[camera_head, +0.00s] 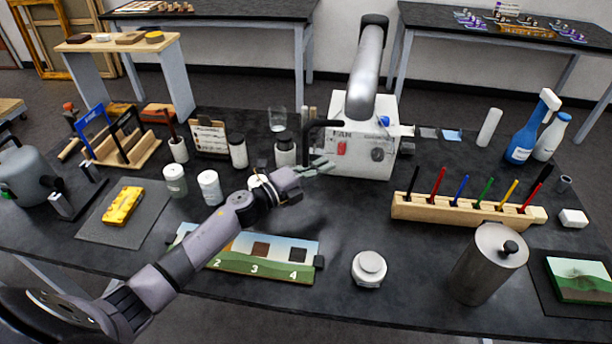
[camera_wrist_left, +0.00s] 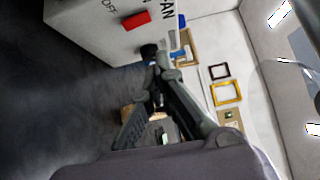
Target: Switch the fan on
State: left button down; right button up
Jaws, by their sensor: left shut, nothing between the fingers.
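The fan unit (camera_head: 368,120) is a white box with a thick grey duct on top, standing at the back middle of the black table. Its front carries the word FAN, a red switch (camera_head: 341,148) and a dark round knob (camera_head: 377,154). My left gripper (camera_head: 326,167) is shut and empty, in front of the box and a little below and left of the switch. In the left wrist view the box (camera_wrist_left: 92,38) and red switch (camera_wrist_left: 137,20) lie beyond the fingertips (camera_wrist_left: 160,62), apparently apart from them. I cannot read the switch's position. My right gripper is not in view.
A wooden rack of coloured pens (camera_head: 465,211) stands right of the fan. A numbered picture board (camera_head: 262,264) lies under my left arm, with a white jar (camera_head: 369,268) to its right. Bottles (camera_head: 285,152) stand left of the gripper.

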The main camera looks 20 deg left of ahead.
pick_arm(q)
jog(key=shift+d+r+b+v, duration=0.1)
jog(key=shift+r+v, duration=0.1)
jog(key=shift+v, duration=0.7)
jog(key=shift+d+r+b+v, duration=0.1)
jog(key=shift+r+b+v, duration=0.1)
jog(key=shift+v, duration=0.65)
jog(key=shift+r+b+v, duration=0.1)
jog(key=shift+r+v, duration=0.1)
jog(key=shift+v, duration=0.7)
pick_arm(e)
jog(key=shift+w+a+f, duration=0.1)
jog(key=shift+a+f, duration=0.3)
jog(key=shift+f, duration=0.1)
